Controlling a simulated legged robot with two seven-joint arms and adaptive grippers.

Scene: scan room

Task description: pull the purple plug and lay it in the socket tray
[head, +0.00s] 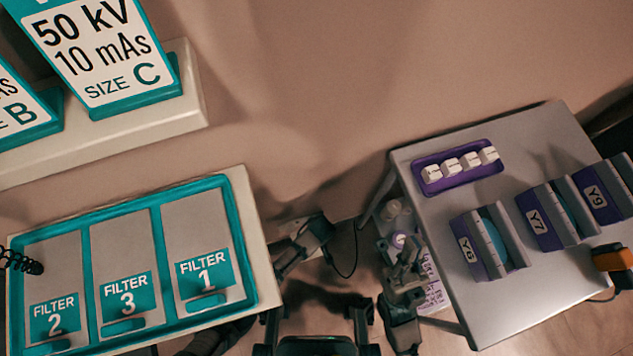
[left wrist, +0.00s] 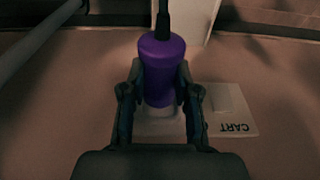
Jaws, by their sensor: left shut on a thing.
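The purple plug (left wrist: 162,68) stands upright between the fingers of my left gripper (left wrist: 160,100) in the left wrist view, with a black cable leaving its top. The fingers are shut on it. A pale piece (left wrist: 160,125) lies beyond the plug's lower end; I cannot tell whether the plug is still seated in it. In the head view my left gripper (head: 314,230) is small and dark at the middle, and the plug cannot be made out. My right gripper (head: 402,262) is beside the grey table; its opening is unclear. No tray is clearly marked as the socket tray.
A plate marked CART (left wrist: 235,125) is beside the plug. The grey table (head: 560,285) at the right carries a purple tray (head: 462,188) with several white blocks, and purple-labelled holders. A teal-edged filter tray (head: 252,268) is on the left, with signs (head: 135,103) behind it.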

